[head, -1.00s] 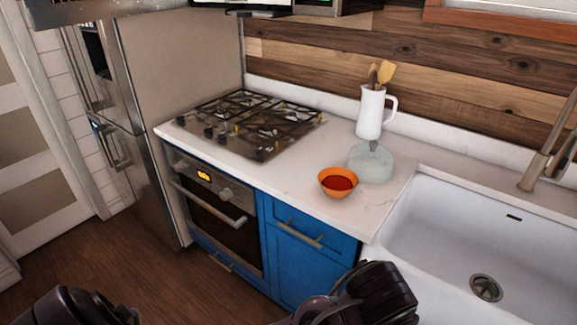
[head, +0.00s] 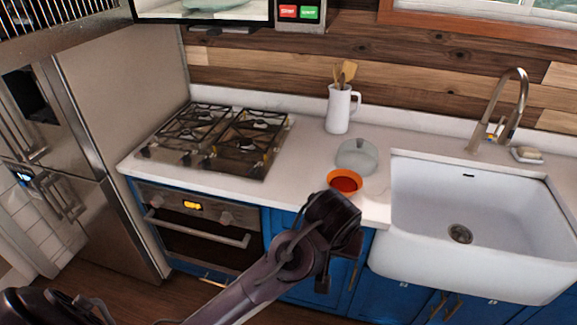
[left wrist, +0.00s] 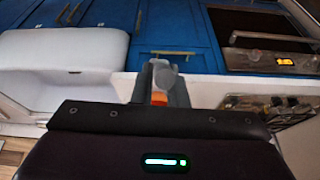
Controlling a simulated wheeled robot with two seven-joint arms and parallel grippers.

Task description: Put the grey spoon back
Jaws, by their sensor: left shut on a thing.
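My left arm reaches in from the lower left of the head view, its wrist in front of the counter and the orange bowl (head: 345,182). My left gripper (left wrist: 161,72) shows in the left wrist view. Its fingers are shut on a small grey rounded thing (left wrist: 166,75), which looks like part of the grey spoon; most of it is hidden. The fingertips are hidden behind the wrist in the head view. A white jug (head: 338,112) holding wooden utensils (head: 344,74) stands upright at the back of the counter. My right gripper is not in view.
A clear glass dish (head: 357,155) stands between the bowl and the jug. The stove top (head: 215,140) is to the left. The white sink (head: 480,205) with its faucet (head: 505,110) is to the right. Bare counter (head: 300,160) lies between stove and bowl.

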